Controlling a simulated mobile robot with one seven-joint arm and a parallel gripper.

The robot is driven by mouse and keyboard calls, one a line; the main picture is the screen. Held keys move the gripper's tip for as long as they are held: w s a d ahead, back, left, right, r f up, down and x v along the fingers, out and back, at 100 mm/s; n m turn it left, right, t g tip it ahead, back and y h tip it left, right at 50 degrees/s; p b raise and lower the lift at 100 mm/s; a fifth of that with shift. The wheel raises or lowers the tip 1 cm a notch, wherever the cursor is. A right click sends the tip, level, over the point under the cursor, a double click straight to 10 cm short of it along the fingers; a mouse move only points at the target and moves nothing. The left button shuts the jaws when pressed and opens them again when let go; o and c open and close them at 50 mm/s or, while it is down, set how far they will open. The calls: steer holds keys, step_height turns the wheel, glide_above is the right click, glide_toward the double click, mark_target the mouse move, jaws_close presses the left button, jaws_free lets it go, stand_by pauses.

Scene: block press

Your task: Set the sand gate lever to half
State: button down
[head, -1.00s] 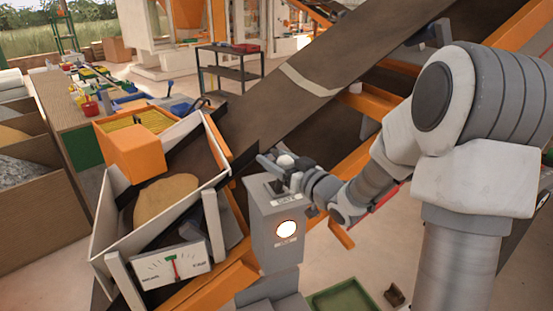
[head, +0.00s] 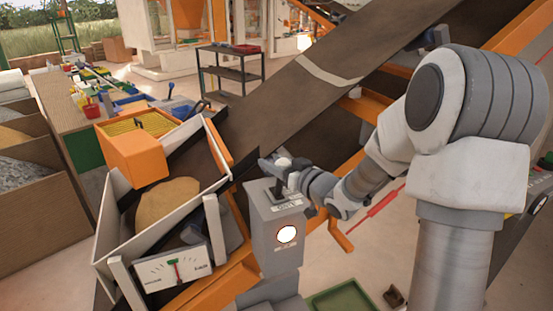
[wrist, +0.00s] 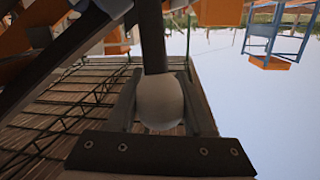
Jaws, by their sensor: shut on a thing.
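The sand gate lever (head: 281,187) rises from the top of a grey pedestal (head: 272,232) with a small label and a lit round lamp on its front. Its pale round knob (wrist: 160,103) sits between the two fingers of my gripper (wrist: 162,100) in the wrist view, with the dark shaft beyond it. My gripper (head: 282,163) is shut on the knob, and its fingers partly cover it in the head view. The lever stands close to upright. A hopper (head: 107,215) holding a sand pile (head: 167,203) is to the left. Its dial (head: 172,268) has a needle pointing roughly straight up.
A dark conveyor belt (head: 290,105) slopes up to the right behind the pedestal, on orange beams. A green tray (head: 342,298) lies on the floor at the front. A table with coloured parts, sand bins and a dark shelf (head: 230,68) stand farther back.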

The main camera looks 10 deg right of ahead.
steer(key=w, duration=0.1)
steer(key=w+b, duration=0.1)
steer(key=w, duration=0.1)
steer(key=shift+w+a+f, duration=0.2)
steer(key=shift+a+f, duration=0.05)
steer(key=shift+a, duration=0.1)
steer(key=shift+f, duration=0.15)
steer(key=shift+c, duration=1.6)
jaws_free()
steer(key=shift+w, duration=0.2)
steer(key=shift+s, duration=0.1)
steer(key=shift+r, duration=0.2)
